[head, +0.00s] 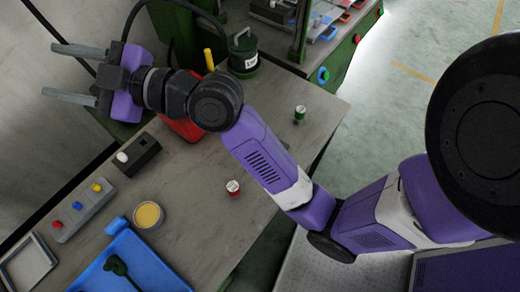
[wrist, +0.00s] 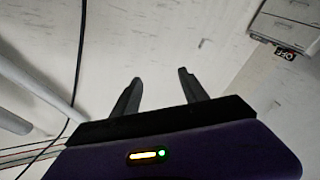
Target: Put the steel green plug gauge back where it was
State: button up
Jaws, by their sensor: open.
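A small green piece with a light top (head: 299,115), which looks like the green plug gauge, stands on the grey bench near its right edge. A similar red and white piece (head: 233,188) stands nearer, at the middle of the bench. A dark block (head: 137,156) with a pale round knob on its left end lies on the left part of the bench. My gripper (head: 52,70) is at the upper left in the head view, far from the green piece, with fingers apart and nothing between them. In the wrist view its open fingers (wrist: 160,88) point towards a pale wall.
A button box (head: 82,208), a yellow-filled round tub (head: 148,215) and a blue tray (head: 130,262) occupy the near left. A dark green canister (head: 243,53) and a red object (head: 184,128) stand at the back. Bare bench lies between the red and green pieces, with my arm above it.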

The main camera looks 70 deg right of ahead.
jog(key=s+a+f+m+g+h, duration=0.2)
jog(key=s+f+m+h, duration=0.4)
jog(key=s+f+m, duration=0.85)
jog(key=s+d+f+n+g, duration=0.1)
jog(key=s+d+f+n, duration=0.1)
jog(key=s, duration=0.9)
jog(key=s+d+f+n+g+y, duration=0.1)
jog(key=s+f+n, duration=0.2)
jog(key=s, duration=0.8)
jog(key=shift+s+d+f, duration=0.25)
jog(key=shift+d+f, duration=0.1)
jog(key=shift+f, duration=0.1)
jog(key=shift+s, duration=0.15)
